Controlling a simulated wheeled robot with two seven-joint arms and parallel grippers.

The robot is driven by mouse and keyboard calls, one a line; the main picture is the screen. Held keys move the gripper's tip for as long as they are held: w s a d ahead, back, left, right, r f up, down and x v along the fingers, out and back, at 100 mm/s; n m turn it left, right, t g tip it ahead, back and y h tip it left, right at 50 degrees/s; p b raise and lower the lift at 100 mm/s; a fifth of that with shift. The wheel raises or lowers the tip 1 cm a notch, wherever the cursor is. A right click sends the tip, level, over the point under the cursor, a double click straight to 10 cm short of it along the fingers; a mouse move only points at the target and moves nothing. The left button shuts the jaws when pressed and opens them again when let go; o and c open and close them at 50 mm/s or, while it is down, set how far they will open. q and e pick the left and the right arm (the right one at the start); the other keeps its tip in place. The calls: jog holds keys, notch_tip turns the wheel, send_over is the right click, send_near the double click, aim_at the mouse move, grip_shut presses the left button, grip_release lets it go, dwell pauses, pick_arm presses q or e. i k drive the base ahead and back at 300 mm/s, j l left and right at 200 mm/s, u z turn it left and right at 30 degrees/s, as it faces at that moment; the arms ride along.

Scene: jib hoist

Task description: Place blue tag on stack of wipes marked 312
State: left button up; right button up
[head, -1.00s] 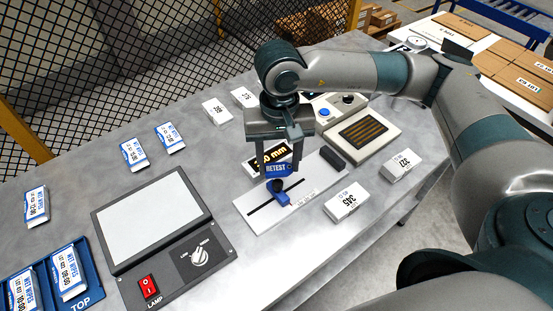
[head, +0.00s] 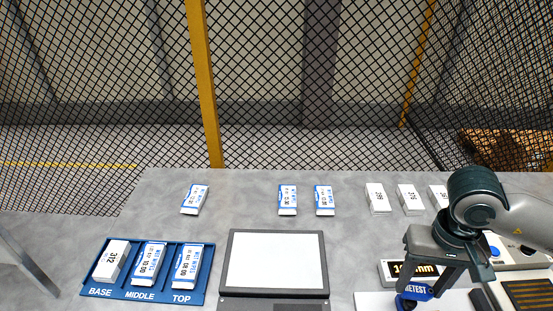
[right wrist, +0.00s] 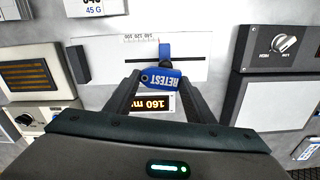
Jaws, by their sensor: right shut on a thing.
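The blue tag, marked RETEST (head: 416,291), is between the fingers of my right gripper (head: 424,294), which is shut on it above the white slide gauge (head: 372,301). The tag also shows in the right wrist view (right wrist: 163,79), with a dark round part at its far end. I cannot tell whether it touches the gauge. The white stack marked 312 (head: 111,258) lies in the BASE compartment of the blue tray (head: 141,294), at the far left, well away from my right gripper. My left gripper is not in view.
Blue-and-white packs (head: 149,263) fill the MIDDLE and TOP compartments. A lamp panel (head: 277,262) stands between tray and gauge. More packs (head: 288,199) and white stacks (head: 377,198) lie along the back. A mesh fence (head: 270,100) stands behind the table.

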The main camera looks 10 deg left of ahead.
aim_at(112, 258)
jog(key=u, duration=1.5)
jog(key=i+j, duration=0.1)
jog(key=j, duration=0.25)
jog(key=i+j, duration=0.1)
jog(key=j, duration=0.3)
jog(key=i+j, duration=0.1)
jog(key=j, duration=0.25)
